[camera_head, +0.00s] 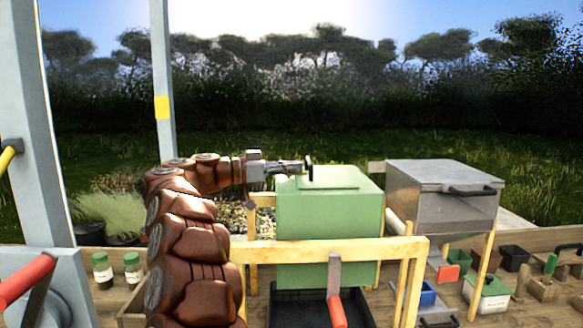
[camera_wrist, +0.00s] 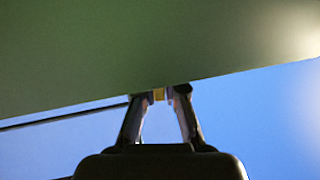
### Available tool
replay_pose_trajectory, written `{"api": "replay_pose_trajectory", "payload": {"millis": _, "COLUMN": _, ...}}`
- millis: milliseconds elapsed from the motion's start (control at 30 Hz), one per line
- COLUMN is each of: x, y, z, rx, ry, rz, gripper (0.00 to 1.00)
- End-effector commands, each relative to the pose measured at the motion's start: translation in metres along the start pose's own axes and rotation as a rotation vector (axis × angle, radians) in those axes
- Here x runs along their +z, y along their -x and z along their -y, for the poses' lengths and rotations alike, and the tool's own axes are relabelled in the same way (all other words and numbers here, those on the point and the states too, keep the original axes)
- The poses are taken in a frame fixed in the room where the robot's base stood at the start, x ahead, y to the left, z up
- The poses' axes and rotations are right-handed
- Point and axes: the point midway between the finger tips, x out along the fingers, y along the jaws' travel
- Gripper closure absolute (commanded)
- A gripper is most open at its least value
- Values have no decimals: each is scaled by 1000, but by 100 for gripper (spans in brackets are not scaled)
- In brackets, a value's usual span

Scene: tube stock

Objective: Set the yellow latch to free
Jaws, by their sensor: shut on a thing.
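The green box (camera_head: 330,205) stands in a light wooden frame, and its green surface (camera_wrist: 120,50) fills the upper part of the wrist view. My gripper (camera_head: 296,167) reaches in from the left at the top of the box. In the wrist view my gripper (camera_wrist: 160,94) has its fingertips closed on a small yellow piece, the yellow latch (camera_wrist: 159,94), at the lower edge of the green surface. Most of the latch is hidden by the fingertips. I cannot make it out in the head view, nor tell which way it is set.
A dark upright piece (camera_head: 308,168) shows by my gripper. A grey metal box (camera_head: 440,198) with a black handle stands to the right. A red-handled lever (camera_head: 336,308) is in front.

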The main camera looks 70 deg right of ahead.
Motion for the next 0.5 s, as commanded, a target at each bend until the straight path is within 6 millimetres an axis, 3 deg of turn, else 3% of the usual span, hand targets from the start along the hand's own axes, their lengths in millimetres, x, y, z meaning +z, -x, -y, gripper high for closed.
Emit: {"api": "replay_pose_trajectory", "payload": {"millis": 500, "x": 0, "y": 0, "z": 0, "rx": -170, "ry": -1, "rz": 3, "gripper": 100}}
